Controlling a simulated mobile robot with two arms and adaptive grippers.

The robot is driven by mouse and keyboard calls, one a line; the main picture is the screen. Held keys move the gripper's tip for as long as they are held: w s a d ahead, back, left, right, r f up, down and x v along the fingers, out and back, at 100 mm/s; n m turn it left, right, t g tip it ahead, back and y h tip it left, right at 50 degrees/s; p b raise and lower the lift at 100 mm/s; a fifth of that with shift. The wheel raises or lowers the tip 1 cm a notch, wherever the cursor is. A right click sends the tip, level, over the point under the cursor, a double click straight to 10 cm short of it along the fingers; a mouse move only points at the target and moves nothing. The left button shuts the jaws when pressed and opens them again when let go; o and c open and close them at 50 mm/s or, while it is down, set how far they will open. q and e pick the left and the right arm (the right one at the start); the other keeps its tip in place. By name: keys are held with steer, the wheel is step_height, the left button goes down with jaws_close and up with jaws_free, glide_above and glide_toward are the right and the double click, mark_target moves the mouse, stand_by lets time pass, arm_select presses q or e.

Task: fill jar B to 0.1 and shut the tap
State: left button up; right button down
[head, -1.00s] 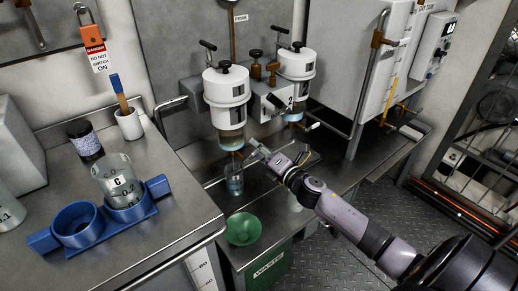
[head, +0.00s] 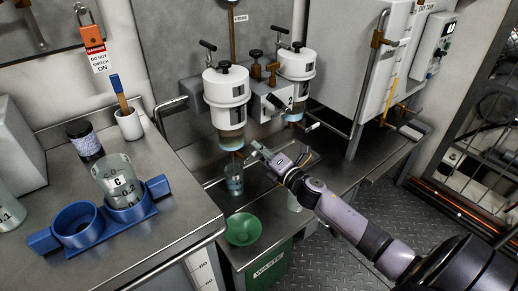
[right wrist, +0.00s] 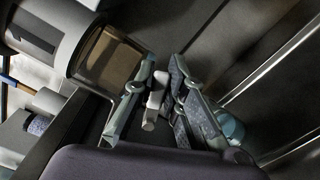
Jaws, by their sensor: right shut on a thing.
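My right gripper (head: 257,151) is beside the outlet of the left white-topped filter housing (head: 227,98). In the right wrist view its fingers (right wrist: 154,84) are closed around a small grey tap lever (right wrist: 153,103). A clear jar (head: 234,180) stands below this outlet with bluish liquid low in it; its letter and level are too small to read. A part of a bluish jar also shows beyond the fingers in the right wrist view (right wrist: 231,126). My left gripper is not in view.
A jar marked C (head: 117,180) stands in a blue two-ring holder (head: 78,224); its other ring is empty. A green bowl (head: 243,229) sits in front of the clear jar, above the waste bin (head: 268,268). A second housing (head: 296,64) stands to the right.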

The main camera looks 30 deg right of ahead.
steer(key=shift+d+f+m, duration=0.15)
steer(key=shift+f+m, duration=0.35)
steer(key=shift+m, duration=0.5)
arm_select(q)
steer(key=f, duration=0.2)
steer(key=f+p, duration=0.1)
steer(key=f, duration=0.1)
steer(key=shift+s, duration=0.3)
arm_select(e)
steer(key=f+m, duration=0.1)
steer(key=m, duration=0.2)
steer(key=shift+f, duration=0.4)
steer(key=c, duration=1.7)
jaws_free()
steer(key=shift+d, duration=0.1)
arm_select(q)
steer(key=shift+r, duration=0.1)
arm_select(e)
steer(key=shift+o, duration=0.5)
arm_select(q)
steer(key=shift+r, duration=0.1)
arm_select(e)
steer(key=shift+r, duration=0.1)
steer(key=s, duration=1.2)
steer(key=shift+d, duration=0.45)
